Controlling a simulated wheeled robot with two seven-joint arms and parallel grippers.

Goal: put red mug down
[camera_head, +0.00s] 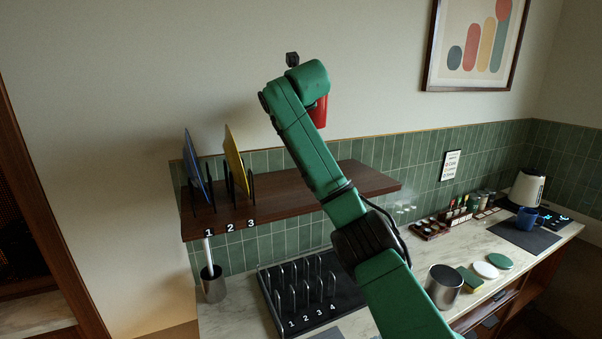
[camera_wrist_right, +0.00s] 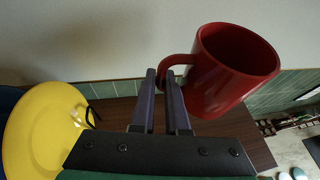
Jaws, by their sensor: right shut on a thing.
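The red mug (camera_wrist_right: 222,85) is in the right wrist view, at the upper right, its open mouth showing and its handle toward my fingers. My right gripper (camera_wrist_right: 167,82) is shut on the mug's handle. In the head view only a strip of the red mug (camera_head: 319,113) shows beside my green arm, above the dark wooden wall shelf (camera_head: 365,178). My arm hides the rest of the mug and the right fingers there. The mug appears raised clear of the shelf. My left gripper is in neither view.
A blue plate (camera_head: 196,166) and a yellow plate (camera_head: 235,160) stand in numbered slots on the shelf's left. The shelf's right part looks bare. Below are a dark rack (camera_head: 268,299), a metal canister (camera_head: 443,288) and a blue mug (camera_head: 527,218) on the counter.

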